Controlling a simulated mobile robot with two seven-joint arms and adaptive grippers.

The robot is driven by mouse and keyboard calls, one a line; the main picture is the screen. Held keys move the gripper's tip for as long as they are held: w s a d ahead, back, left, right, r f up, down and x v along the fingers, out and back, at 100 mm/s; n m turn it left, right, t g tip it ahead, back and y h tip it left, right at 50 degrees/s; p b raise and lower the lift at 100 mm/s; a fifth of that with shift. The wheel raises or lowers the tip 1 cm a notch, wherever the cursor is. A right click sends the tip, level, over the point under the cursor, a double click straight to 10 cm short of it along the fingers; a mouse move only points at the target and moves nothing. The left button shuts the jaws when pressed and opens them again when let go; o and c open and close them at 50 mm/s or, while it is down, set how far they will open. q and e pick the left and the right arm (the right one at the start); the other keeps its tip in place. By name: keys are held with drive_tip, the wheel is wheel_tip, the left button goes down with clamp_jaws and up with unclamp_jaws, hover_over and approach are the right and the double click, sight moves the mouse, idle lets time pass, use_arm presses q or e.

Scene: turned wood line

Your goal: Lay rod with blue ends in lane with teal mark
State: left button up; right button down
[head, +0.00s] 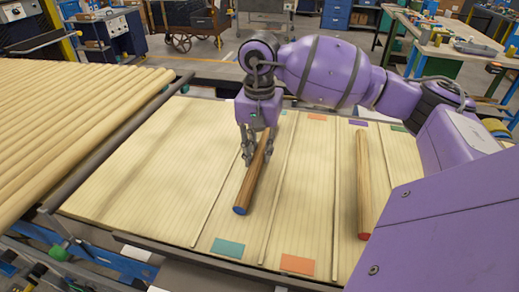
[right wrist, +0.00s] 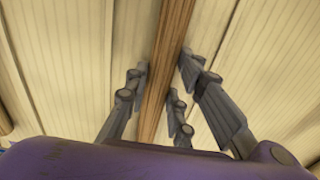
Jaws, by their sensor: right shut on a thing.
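The brown rod with a blue end (head: 251,187) is between the fingers of my right gripper (head: 248,150), which is shut on it near its far part. The rod points along the lane with the teal mark (head: 228,248), between the two thin strips. I cannot tell whether it rests on the board or is just above it. In the right wrist view the rod (right wrist: 165,75) runs between the finger pairs of my right gripper (right wrist: 162,95). Its far end is partly hidden by the gripper in the head view. My left gripper is not in view.
A rod with a red end (head: 363,185) lies to the right, beyond the lane with the orange mark (head: 297,264). Thin strips (head: 275,205) divide the pale board (head: 140,180). Many pale rods (head: 70,110) lie on the left, behind a dark rail (head: 120,135).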

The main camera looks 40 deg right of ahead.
sight(260, 152)
drive_tip(key=shift+f, duration=0.2)
drive_tip(key=c, duration=1.5)
unclamp_jaws()
wheel_tip(260, 152, up, 12)
drive_tip(key=shift+r+b, duration=0.2)
drive_tip(key=shift+b, duration=0.15)
drive_tip(key=shift+s+f, duration=0.1)
